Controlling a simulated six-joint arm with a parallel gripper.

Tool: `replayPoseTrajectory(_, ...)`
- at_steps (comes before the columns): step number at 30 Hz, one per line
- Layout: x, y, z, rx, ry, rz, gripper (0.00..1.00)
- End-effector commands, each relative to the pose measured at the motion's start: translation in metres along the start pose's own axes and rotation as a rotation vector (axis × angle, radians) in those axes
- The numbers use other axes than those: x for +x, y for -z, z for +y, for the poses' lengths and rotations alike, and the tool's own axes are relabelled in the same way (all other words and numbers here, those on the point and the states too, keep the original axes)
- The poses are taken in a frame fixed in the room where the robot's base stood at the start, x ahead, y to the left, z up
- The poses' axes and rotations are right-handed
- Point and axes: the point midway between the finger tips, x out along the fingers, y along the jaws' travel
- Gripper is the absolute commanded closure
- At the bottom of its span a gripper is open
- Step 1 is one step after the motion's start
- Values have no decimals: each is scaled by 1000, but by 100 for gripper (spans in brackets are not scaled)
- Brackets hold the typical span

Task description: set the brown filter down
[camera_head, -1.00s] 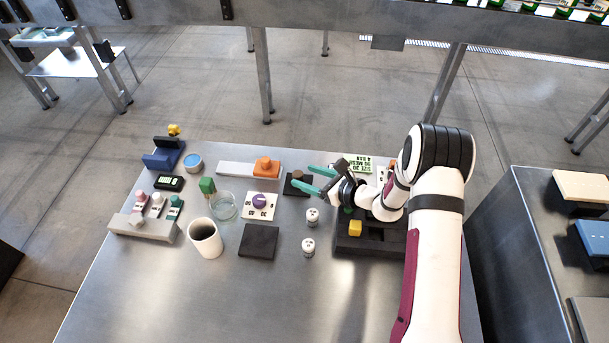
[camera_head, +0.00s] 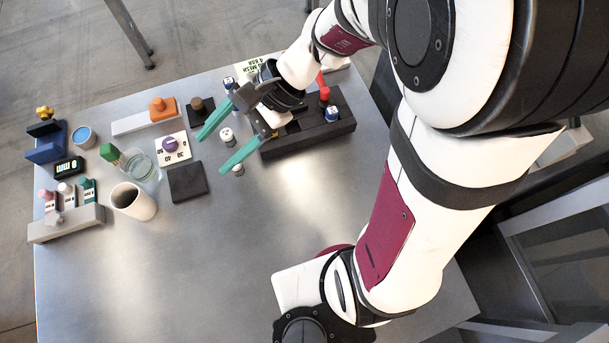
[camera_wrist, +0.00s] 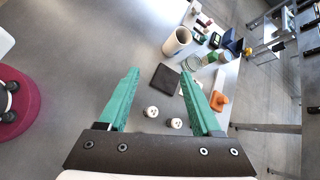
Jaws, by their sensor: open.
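The small brown filter (camera_head: 196,104) stands on a black square pad (camera_head: 206,118) near the back of the table, in the head view. My gripper (camera_head: 215,152) is open, its two green fingers spread, in front of that pad and apart from the filter.
Two small white pots (camera_head: 227,136) (camera_head: 238,169) stand close to my fingers. A dark tray (camera_head: 335,131) is at the right. An orange block (camera_head: 163,107), purple-knobbed card (camera_head: 171,146), glass beaker (camera_head: 144,168) and white cup (camera_head: 133,202) stand left. The front table is clear.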

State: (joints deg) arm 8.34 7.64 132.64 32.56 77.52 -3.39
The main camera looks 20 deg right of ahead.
Motion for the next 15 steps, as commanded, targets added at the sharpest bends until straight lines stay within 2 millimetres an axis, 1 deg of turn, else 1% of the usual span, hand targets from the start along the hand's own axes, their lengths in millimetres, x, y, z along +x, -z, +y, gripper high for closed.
replayPoseTrajectory(1,-12,-19,32,-144,-102,84,34)
replayPoseTrajectory(2,-19,-24,53,-223,-168,141,34)
replayPoseTrajectory(3,-29,-27,78,-315,-248,217,34)
replayPoseTrajectory(6,-53,-21,122,-478,-393,385,34)
replayPoseTrajectory(8,-64,-16,136,-533,-444,454,34)
replayPoseTrajectory(10,-71,-12,144,-566,-476,500,34)
replayPoseTrajectory(15,-74,-10,147,-575,-489,515,34)
